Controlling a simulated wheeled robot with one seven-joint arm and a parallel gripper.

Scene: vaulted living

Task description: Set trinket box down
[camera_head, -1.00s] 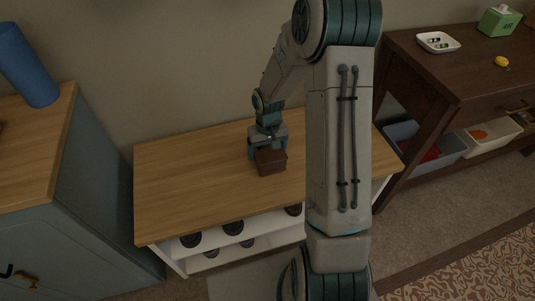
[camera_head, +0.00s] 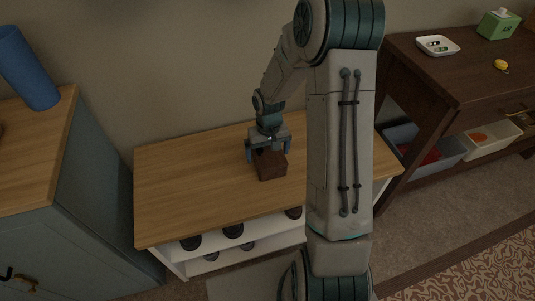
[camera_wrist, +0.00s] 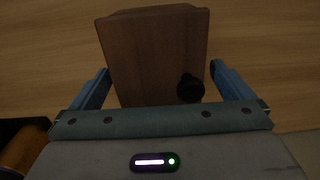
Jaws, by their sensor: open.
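The trinket box (camera_head: 270,165) is a small dark brown wooden box. It rests on the wooden top of the low white shelf unit (camera_head: 190,190). In the wrist view the box (camera_wrist: 150,55) lies between and ahead of the fingers and shows a dark round knob (camera_wrist: 190,88). My gripper (camera_head: 268,153) is open around the box, with one blue finger on each side. In the wrist view the gripper (camera_wrist: 160,82) shows a gap beside each finger. The box's underside is hidden.
A blue-grey cabinet (camera_head: 95,190) with a blue cylinder (camera_head: 27,70) on it stands at left. A dark table (camera_head: 450,70) at right carries a white tray (camera_head: 438,45), a green box (camera_head: 498,24) and a yellow item (camera_head: 501,65). The shelf top's left part is clear.

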